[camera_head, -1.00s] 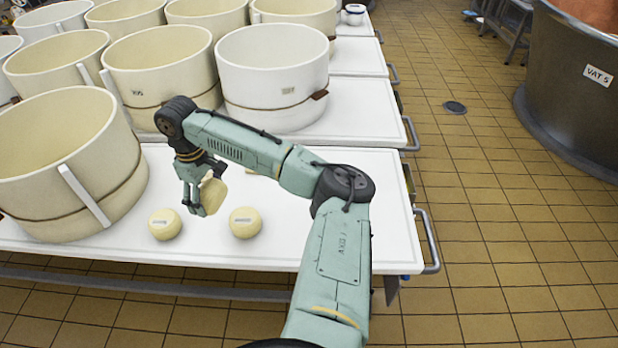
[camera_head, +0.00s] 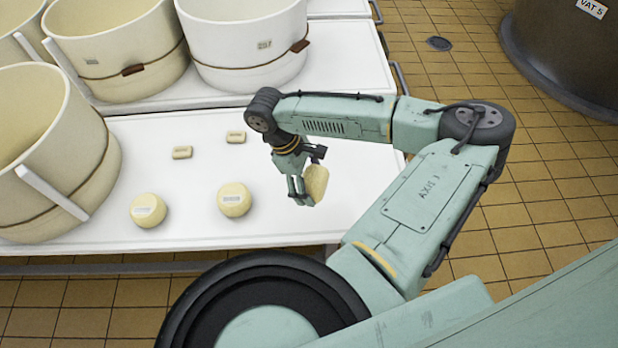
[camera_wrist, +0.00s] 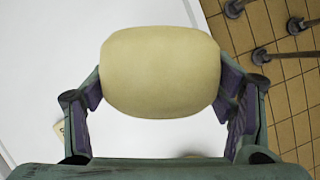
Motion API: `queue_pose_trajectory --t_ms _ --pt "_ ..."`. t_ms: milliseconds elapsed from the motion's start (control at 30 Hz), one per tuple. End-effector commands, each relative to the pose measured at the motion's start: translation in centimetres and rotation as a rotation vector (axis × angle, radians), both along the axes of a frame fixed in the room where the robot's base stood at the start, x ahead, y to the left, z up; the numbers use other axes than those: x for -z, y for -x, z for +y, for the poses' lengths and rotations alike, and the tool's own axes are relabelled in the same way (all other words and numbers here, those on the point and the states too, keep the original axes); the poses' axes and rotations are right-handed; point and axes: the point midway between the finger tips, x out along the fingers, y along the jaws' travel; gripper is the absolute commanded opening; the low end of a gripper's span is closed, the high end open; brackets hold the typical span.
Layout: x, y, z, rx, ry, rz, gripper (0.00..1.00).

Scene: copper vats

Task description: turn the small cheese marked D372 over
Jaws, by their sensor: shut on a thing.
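My gripper (camera_head: 304,189) is shut on a small pale-yellow cheese (camera_head: 317,181) and holds it above the white table, tilted on edge. In the wrist view the cheese (camera_wrist: 161,72) fills the space between the two purple-padded fingers (camera_wrist: 162,104), and its visible surface bears no label. I cannot read a mark on it. Two other small round cheeses, one on the left (camera_head: 148,210) and one nearer the gripper (camera_head: 234,200), lie flat on the table with labels up. Their labels are too small to read.
The white table (camera_head: 200,225) has free room around the cheeses. Two small labelled blocks, one on the left (camera_head: 182,152) and one on the right (camera_head: 235,137), lie farther back. Large cream moulds (camera_head: 45,150) stand at the left and behind. Tiled floor lies beyond the right edge.

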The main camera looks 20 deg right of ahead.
Motion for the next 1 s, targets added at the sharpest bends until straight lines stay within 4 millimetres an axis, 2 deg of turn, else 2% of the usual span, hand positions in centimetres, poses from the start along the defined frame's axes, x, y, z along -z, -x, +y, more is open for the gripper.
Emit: queue_pose_trajectory --t_ms 600,1000 --pt "6.0 -0.1 0.0 0.001 0.002 0.0 0.32" --pt "6.6 -0.1 0.0 0.001 0.001 -0.001 0.32"
